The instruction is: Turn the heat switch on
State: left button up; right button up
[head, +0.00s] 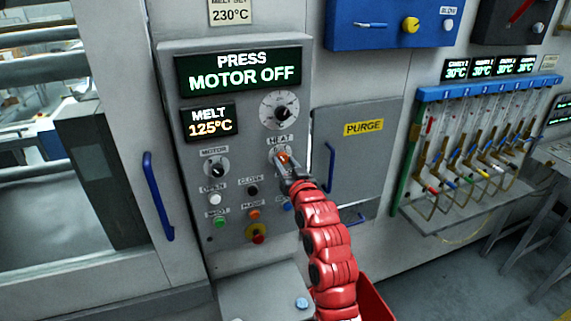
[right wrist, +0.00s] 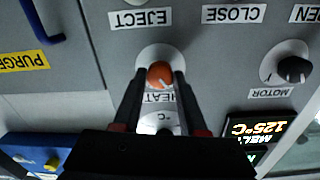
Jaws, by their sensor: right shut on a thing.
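The heat switch (right wrist: 161,75) is an orange-red knob on a pale round plate, under the HEAT label on the grey control panel (head: 180,100). In the head view the knob (head: 284,157) is partly hidden by my right gripper (head: 288,163). My right gripper (right wrist: 158,82) is shut on the knob, one finger on each side, in the right wrist view. That view is upside down relative to the labels. A display (head: 238,70) reads PRESS MOTOR OFF, and another (head: 209,122) reads MELT 125°C. My left gripper is not in view.
A black motor knob (head: 216,168) is left of the heat switch. A round dial (head: 280,109) is above it. Several buttons (head: 254,214) lie below. A PURGE door (head: 360,155) with a blue handle (head: 329,168) is close on the right.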

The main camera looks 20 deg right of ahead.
grip_shut()
